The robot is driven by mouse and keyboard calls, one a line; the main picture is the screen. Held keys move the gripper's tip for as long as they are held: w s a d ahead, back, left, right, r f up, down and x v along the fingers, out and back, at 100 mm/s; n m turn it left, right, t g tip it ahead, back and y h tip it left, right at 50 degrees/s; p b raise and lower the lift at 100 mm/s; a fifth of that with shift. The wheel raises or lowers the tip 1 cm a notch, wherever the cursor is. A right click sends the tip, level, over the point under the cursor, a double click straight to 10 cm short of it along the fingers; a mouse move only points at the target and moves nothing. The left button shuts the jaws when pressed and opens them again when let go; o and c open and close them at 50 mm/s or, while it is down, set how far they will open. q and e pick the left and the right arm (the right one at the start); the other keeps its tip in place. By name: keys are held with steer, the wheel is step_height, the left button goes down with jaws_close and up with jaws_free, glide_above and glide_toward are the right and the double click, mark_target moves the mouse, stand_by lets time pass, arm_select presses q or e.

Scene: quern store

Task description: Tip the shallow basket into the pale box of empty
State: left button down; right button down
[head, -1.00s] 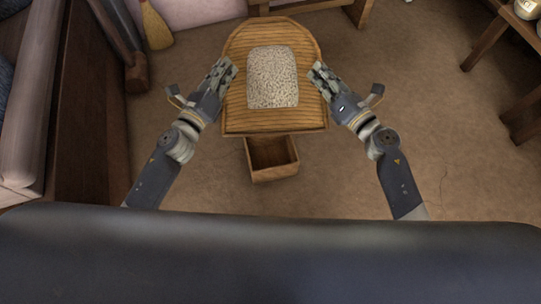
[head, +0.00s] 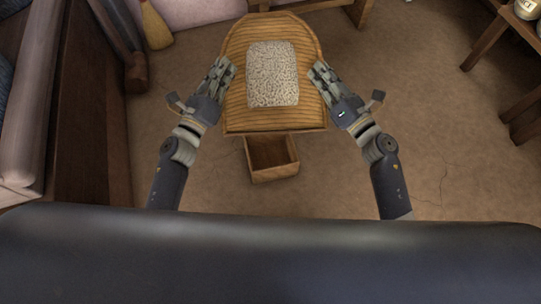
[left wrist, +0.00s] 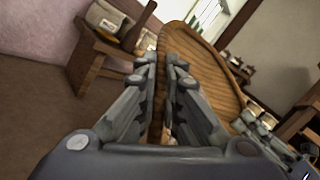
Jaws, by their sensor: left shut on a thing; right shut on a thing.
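The shallow basket (head: 237,112) is a ribbed tan tray with a rounded far end and a straight near edge. A speckled pale heap of grain (head: 273,75) lies in its middle. My left gripper (head: 224,72) is shut on its left side wall, and my right gripper (head: 319,72) is shut on its right side wall. The left wrist view shows the fingers (left wrist: 162,75) closed on the basket's rim (left wrist: 213,62). The pale wooden box (head: 274,175) sits below the basket's near edge. The basket hides its far part; the visible inside looks empty.
A broom (head: 155,25) stands at the upper left. A wooden table or shelf (head: 485,42) with jars is at the right. A bench (head: 310,5) is beyond the basket. Brown floor is clear on both sides of the box.

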arm_select(q)
steer(key=shift+s+r+m+t+h, duration=0.3)
steer(key=shift+s+r+m+t, duration=0.15)
steer(key=shift+t, duration=0.35)
arm_select(e)
steer(key=shift+s+r+n+t+y, duration=0.5)
steer(key=shift+n, duration=0.1)
arm_select(q)
steer(key=shift+s+r+m+t+h, duration=0.45)
steer(key=shift+s+t+h, duration=0.2)
steer(key=shift+t+h, duration=0.05)
arm_select(e)
steer(key=shift+s+r+n+t+y, duration=0.5)
steer(key=shift+s+n+y, duration=0.1)
steer(key=shift+n, duration=0.1)
arm_select(q)
steer(key=shift+s, duration=0.1)
arm_select(e)
steer(key=shift+y, duration=0.3)
arm_select(q)
steer(key=shift+s+r+m+t+h, duration=0.3)
steer(key=shift+s+m+t+h, duration=0.2)
steer(key=shift+s+m+h, duration=0.15)
arm_select(e)
steer(key=shift+s+r+n+y, duration=0.35)
steer(key=shift+s+n+y, duration=0.3)
steer(key=shift+n, duration=0.25)
